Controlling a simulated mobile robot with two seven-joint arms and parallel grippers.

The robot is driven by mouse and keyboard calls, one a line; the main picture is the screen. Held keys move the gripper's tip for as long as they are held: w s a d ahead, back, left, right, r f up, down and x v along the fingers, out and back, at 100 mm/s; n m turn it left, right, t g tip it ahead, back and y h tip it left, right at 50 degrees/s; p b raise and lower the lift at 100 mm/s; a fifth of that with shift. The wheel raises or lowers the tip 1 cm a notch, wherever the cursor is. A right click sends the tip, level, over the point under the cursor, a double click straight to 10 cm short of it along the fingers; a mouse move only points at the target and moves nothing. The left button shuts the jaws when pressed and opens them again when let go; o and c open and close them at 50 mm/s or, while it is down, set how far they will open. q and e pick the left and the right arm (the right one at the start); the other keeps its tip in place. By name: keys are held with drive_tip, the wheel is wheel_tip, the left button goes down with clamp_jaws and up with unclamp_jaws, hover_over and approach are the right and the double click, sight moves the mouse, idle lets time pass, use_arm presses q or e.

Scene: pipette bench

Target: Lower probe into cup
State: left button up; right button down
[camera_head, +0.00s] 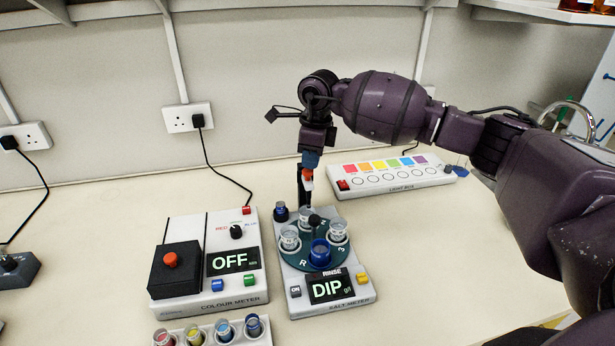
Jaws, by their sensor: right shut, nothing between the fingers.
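A black upright post rises behind the turntable. A blue, red and white piece (307,174), seemingly the probe head, is at the post's top. My right gripper (311,152) is shut and empty, just above this piece; contact is unclear. The probe's lower end cannot be made out. My left gripper is out of view.
The colour meter (210,294), reading OFF, stands close left of the salt meter. A rack of coloured vials (190,333) is in front of it. A light box (390,185) lies behind right. The bench right of the salt meter is clear.

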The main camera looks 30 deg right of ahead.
drive_tip(key=shift+f, duration=0.5)
drive_tip(key=shift+f, duration=0.1)
